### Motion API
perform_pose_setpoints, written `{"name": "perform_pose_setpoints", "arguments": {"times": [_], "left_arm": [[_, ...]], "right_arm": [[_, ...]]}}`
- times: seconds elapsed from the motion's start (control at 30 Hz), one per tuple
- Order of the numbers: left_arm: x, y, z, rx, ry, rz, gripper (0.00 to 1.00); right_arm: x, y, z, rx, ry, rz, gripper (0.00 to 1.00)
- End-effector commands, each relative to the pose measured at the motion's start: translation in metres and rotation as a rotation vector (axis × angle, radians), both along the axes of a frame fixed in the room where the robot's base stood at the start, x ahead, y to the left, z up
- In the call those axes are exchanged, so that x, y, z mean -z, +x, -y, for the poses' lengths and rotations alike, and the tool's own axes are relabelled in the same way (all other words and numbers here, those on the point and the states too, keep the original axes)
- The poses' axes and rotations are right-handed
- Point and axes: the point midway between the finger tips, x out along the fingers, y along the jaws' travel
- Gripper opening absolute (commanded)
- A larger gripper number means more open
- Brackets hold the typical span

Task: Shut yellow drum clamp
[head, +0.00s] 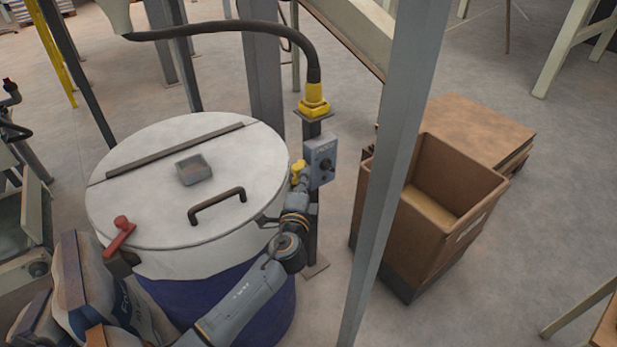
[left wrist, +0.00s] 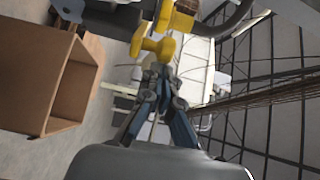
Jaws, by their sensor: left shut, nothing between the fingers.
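The yellow drum clamp (head: 298,171) is at the right side of the drum's rim, next to the grey control box. It also shows in the left wrist view as a yellow handle with rounded ends (left wrist: 153,47), just beyond my fingertips. My left gripper (head: 303,184) is shut with nothing held, right by the clamp in the head view. Its closed fingers also show in the left wrist view (left wrist: 158,72); I cannot tell whether they touch the handle. The drum (head: 260,300) is blue with a large white lid (head: 150,215). My right gripper is not in view.
A control box (head: 320,162) on a post stands close to the clamp, below a yellow hose fitting (head: 313,101). A red lever (head: 120,232) sits at the lid's left. A grey upright (head: 395,130) and brown bin (head: 430,215) stand right.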

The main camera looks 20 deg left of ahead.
Motion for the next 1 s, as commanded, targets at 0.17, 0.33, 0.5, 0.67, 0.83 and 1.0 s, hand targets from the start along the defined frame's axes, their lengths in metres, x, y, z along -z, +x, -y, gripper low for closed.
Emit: {"name": "perform_pose_setpoints", "arguments": {"times": [0.17,0.33,0.5,0.67,0.83,1.0], "left_arm": [[-0.001,-0.004,-0.011,-0.003,-0.002,0.002,0.00],[0.000,-0.006,-0.021,-0.002,-0.001,0.002,0.00],[-0.001,-0.007,-0.030,-0.003,-0.002,0.002,0.00],[-0.001,-0.007,-0.034,-0.003,-0.001,0.001,0.00],[-0.001,-0.008,-0.036,-0.002,-0.001,0.001,0.00],[-0.001,-0.007,-0.037,-0.002,-0.001,0.001,0.00]], "right_arm": [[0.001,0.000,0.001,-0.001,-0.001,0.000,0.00],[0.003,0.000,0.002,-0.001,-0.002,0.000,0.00],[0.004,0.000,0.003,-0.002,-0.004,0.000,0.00],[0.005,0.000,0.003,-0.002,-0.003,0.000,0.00],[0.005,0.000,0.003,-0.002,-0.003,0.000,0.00],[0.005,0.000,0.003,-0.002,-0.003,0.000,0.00]]}}
